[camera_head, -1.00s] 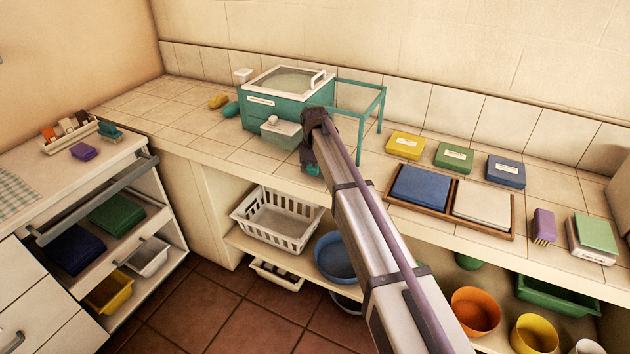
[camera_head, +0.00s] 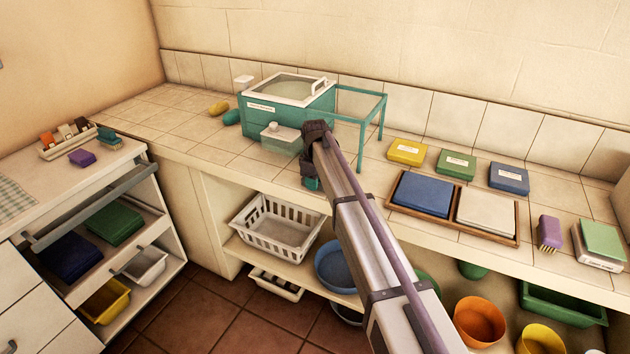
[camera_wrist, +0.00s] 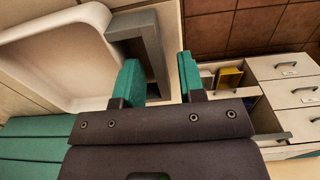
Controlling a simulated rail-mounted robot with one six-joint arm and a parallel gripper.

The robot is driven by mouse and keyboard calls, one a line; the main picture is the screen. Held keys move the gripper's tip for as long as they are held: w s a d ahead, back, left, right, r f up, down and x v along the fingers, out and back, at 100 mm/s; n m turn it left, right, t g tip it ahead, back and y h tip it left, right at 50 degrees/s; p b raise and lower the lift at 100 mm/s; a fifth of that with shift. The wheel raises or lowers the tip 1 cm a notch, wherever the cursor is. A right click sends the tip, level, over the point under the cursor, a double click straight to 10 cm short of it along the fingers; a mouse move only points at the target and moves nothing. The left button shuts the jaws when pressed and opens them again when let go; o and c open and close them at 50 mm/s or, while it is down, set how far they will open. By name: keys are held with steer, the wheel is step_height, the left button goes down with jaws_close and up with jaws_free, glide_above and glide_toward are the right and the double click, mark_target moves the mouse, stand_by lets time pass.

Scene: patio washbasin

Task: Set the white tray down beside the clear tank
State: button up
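My gripper (camera_head: 311,184) points down over the front edge of the tiled counter, in front of the teal-sided tank (camera_head: 262,122) with its clear, white-framed lid. In the wrist view its teal fingers (camera_wrist: 161,78) stand apart, with a narrow gap between them. Close by on the left there is a white, tray-like thing (camera_wrist: 85,20) with a rounded rim. A grey, handle-like frame (camera_wrist: 150,45) lies beside it and passes behind the left finger. I cannot tell whether the fingers touch this frame. I cannot match the white thing to anything in the head view; my arm hides part of the counter.
A teal open rack (camera_head: 360,92) stands right of the tank. Yellow (camera_head: 407,151), green (camera_head: 455,164) and blue (camera_head: 508,178) boxes sit behind a wooden tray (camera_head: 452,225). A white basket (camera_head: 265,245) is on the shelf below. Counter tiles left of the tank are mostly clear.

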step_height(320, 180, up, 12)
steer(key=p, duration=1.2)
steer(key=s+d+m, duration=0.4)
steer(key=s+d, duration=0.4)
steer(key=s, duration=0.4)
steer(key=s+d+m, duration=0.5)
steer(key=s+d, duration=0.2)
steer(key=s, duration=0.5)
steer(key=s+d+m, duration=0.4)
steer(key=s+d, duration=0.4)
steer(key=s, duration=0.4)
steer(key=shift+d+m, duration=0.3)
steer(key=shift+w+r, duration=0.1)
